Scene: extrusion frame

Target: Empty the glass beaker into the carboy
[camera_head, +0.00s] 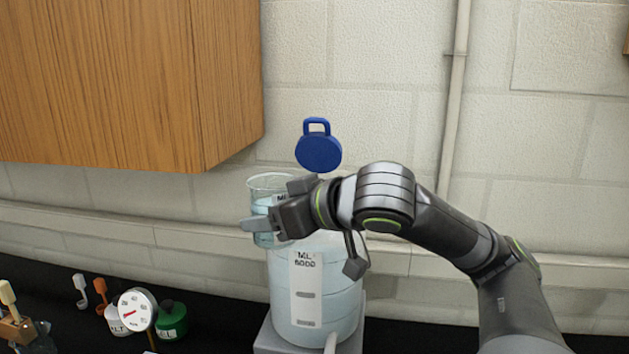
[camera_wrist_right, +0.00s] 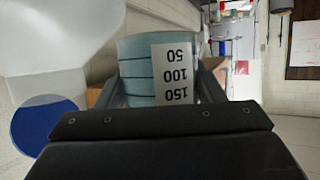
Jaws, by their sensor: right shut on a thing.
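The glass beaker (camera_head: 264,186) is held upright by my right gripper (camera_head: 268,216), in front of and above the carboy's left shoulder. It holds pale blue liquid, and its graduated label faces the right wrist view (camera_wrist_right: 172,75), between the fingers. The carboy (camera_head: 338,290) is a large translucent vessel marked ML 5000, with pale blue contents. It stands on a grey stand. The blue lid (camera_head: 318,153) stands tipped up above the carboy and also shows in the right wrist view (camera_wrist_right: 42,125). The carboy's mouth is hidden behind my gripper and wrist. My left gripper is not in view.
A wooden cabinet (camera_head: 130,80) hangs on the wall at upper left. A round gauge (camera_head: 137,310), a green bottle (camera_head: 171,320) and a white bottle (camera_head: 118,322) stand on the dark bench at lower left. A pipe (camera_head: 453,100) runs up the wall.

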